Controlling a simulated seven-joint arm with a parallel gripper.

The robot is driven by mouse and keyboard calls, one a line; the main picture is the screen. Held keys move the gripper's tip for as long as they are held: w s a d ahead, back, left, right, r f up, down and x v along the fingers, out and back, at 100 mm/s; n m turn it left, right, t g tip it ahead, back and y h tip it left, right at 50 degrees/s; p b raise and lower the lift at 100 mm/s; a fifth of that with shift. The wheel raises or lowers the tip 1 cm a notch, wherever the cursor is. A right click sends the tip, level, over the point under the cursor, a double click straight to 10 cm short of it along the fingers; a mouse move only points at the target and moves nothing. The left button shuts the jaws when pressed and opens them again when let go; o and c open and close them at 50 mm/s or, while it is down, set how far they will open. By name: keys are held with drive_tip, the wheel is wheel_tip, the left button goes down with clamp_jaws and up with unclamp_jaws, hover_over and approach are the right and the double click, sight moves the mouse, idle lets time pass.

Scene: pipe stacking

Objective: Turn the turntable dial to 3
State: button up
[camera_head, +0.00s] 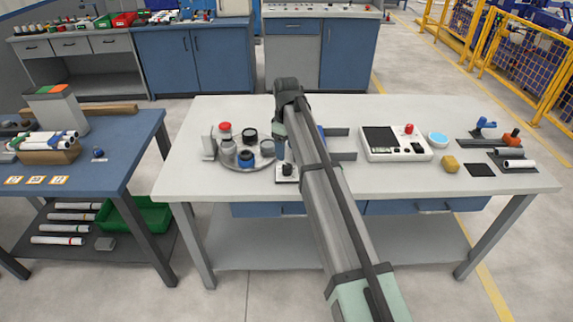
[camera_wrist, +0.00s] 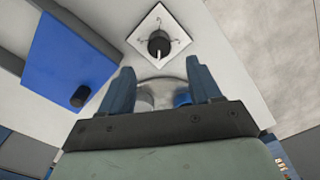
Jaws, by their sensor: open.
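The dial (camera_head: 287,168) is a black knob on a small white square plate at the front middle of the white table, just right of the turntable. In the wrist view the dial (camera_wrist: 159,44) shows with faint marks around its knob; I cannot read the numbers. The round grey turntable (camera_head: 262,163) carries several jars with red, black, grey and blue tops. In the wrist view its rim (camera_wrist: 160,83) shows between my fingers. My gripper (camera_wrist: 164,72) is open with nothing between its fingertips. The dial lies beyond the fingertips, apart from them. In the head view my arm hides part of the gripper.
A white upright block (camera_head: 209,147) stands left of the turntable. The front left tabletop is clear.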

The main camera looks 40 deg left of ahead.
sight(286, 165)
wheel_tip(286, 165, down, 8)
drive_tip(key=shift+r, duration=0.25)
drive_tip(key=c, duration=1)
